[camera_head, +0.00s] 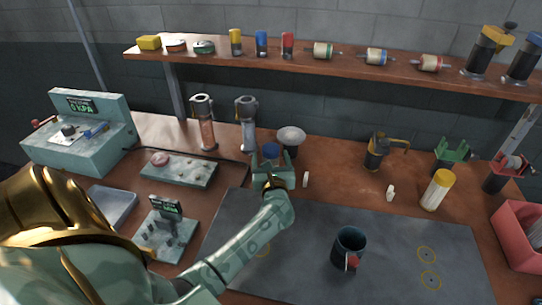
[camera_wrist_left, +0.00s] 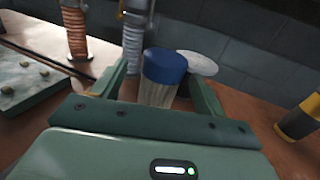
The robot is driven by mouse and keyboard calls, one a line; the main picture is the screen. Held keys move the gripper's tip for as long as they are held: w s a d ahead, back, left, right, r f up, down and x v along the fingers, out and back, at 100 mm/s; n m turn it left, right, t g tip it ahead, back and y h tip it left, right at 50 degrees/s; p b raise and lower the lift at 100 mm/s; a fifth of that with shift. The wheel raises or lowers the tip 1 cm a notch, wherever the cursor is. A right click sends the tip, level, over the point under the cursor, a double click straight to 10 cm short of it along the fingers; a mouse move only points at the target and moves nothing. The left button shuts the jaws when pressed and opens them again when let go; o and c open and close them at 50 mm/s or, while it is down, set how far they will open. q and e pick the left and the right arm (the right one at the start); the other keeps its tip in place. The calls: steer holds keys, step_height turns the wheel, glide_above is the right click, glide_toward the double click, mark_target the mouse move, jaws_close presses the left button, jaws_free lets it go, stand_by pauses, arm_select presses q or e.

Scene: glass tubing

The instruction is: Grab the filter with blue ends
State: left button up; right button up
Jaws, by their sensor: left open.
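A small pale cylinder with blue ends (camera_head: 376,57), which looks like the filter, lies on the wooden shelf at the back, right of the middle. My left gripper (camera_head: 269,163) is open, low over the bench and well below and left of that cylinder. A clear jar with a blue lid (camera_wrist_left: 164,66) stands between or just beyond its open fingers (camera_wrist_left: 163,88) in the left wrist view; its lid also shows in the head view (camera_head: 271,150). I cannot tell whether the fingers touch the jar. My right gripper is not in view.
Similar cylinders with green ends (camera_head: 323,50) and red ends (camera_head: 428,63) flank it on the shelf (camera_head: 220,61). A dark mug (camera_head: 348,246) stands on the grey mat (camera_head: 300,235). A yellow-capped jar (camera_head: 437,190) stands at the right.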

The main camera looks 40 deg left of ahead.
arm_select(q)
steer(key=x, duration=0.4)
steer(key=shift+w+d, duration=0.1)
steer(key=c, duration=1.1)
steer(key=shift+r, duration=0.1)
